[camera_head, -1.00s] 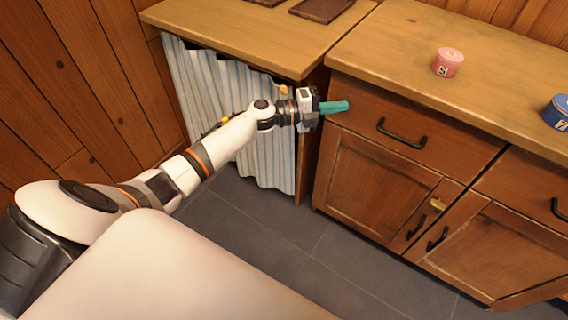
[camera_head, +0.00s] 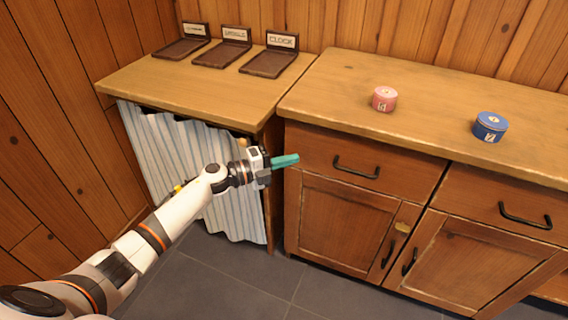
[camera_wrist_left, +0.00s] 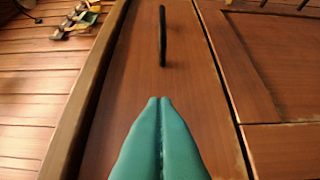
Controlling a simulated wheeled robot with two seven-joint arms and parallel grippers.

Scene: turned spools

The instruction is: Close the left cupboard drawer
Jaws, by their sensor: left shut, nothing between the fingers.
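The left cupboard drawer (camera_head: 400,178) is a brown wooden front with a black bar handle (camera_head: 356,168), under the worktop. It looks flush with the cupboard, or nearly so. My left gripper (camera_head: 298,158) has teal fingers that are shut and empty. The fingertips are in front of the drawer's left end, left of the handle; I cannot tell whether they touch it. In the left wrist view the teal fingers (camera_wrist_left: 161,100) point at the drawer front (camera_wrist_left: 125,90), with the handle (camera_wrist_left: 162,35) beyond. My right gripper is not in view.
A pink tin (camera_head: 384,99) and a blue tin (camera_head: 490,127) stand on the worktop (camera_head: 430,110). A second drawer (camera_head: 470,195) is at the right. A striped curtain (camera_head: 185,165) hangs under the left counter (camera_head: 190,95), which holds three dark labelled stands (camera_head: 270,63). The grey floor (camera_head: 240,285) is clear.

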